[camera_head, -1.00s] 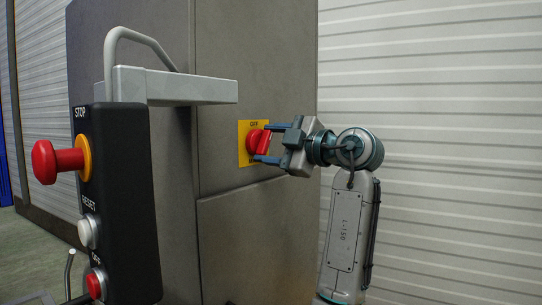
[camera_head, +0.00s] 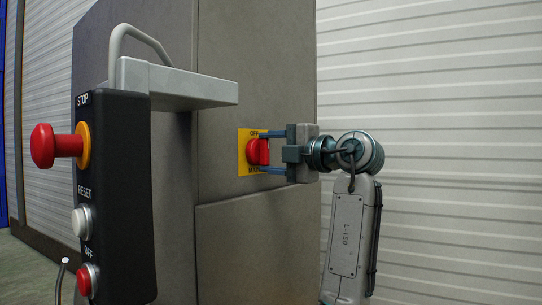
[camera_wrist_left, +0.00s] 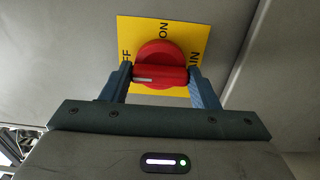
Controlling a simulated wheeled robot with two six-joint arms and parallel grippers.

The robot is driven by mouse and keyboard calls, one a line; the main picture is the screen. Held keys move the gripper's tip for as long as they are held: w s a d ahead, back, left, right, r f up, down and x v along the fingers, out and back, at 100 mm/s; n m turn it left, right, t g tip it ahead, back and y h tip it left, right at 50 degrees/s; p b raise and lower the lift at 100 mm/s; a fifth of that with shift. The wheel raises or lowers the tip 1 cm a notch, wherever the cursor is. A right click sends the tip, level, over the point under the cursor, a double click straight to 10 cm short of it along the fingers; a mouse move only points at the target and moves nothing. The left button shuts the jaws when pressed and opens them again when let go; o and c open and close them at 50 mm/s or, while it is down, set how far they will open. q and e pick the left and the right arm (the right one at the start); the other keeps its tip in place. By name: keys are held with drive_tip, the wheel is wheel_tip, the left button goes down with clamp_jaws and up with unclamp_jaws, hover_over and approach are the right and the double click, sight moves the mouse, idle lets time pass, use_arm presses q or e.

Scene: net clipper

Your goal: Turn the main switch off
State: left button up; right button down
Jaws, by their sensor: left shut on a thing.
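The main switch is a red rotary knob (camera_head: 258,152) on a yellow plate (camera_head: 243,155) on the grey cabinet. The plate reads OFF at its top and MAIN at its bottom in the head view. My left gripper (camera_head: 266,151) reaches it from the right, one finger above and one below, shut on the knob's handle. In the left wrist view the fingers are at both ends of the red handle (camera_wrist_left: 161,75). A white mark on the handle points left, towards the partly hidden OFF lettering; ON is at the top. My right gripper is not in view.
A black control box (camera_head: 122,200) stands at the left, with a red STOP button (camera_head: 43,146), a white RESET button (camera_head: 82,221) and a red OFF button (camera_head: 86,279). A grey bracket (camera_head: 178,84) juts out above it. Free space lies right of the cabinet.

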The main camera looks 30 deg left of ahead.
use_arm(q)
drive_tip(key=shift+f, duration=0.1)
drive_tip(key=o, duration=1)
drive_tip(key=shift+d, duration=0.1)
drive_tip(key=d, duration=0.7)
drive_tip(key=s+d+b, duration=0.1)
drive_tip(key=d, duration=0.2)
drive_tip(key=shift+d, duration=0.4)
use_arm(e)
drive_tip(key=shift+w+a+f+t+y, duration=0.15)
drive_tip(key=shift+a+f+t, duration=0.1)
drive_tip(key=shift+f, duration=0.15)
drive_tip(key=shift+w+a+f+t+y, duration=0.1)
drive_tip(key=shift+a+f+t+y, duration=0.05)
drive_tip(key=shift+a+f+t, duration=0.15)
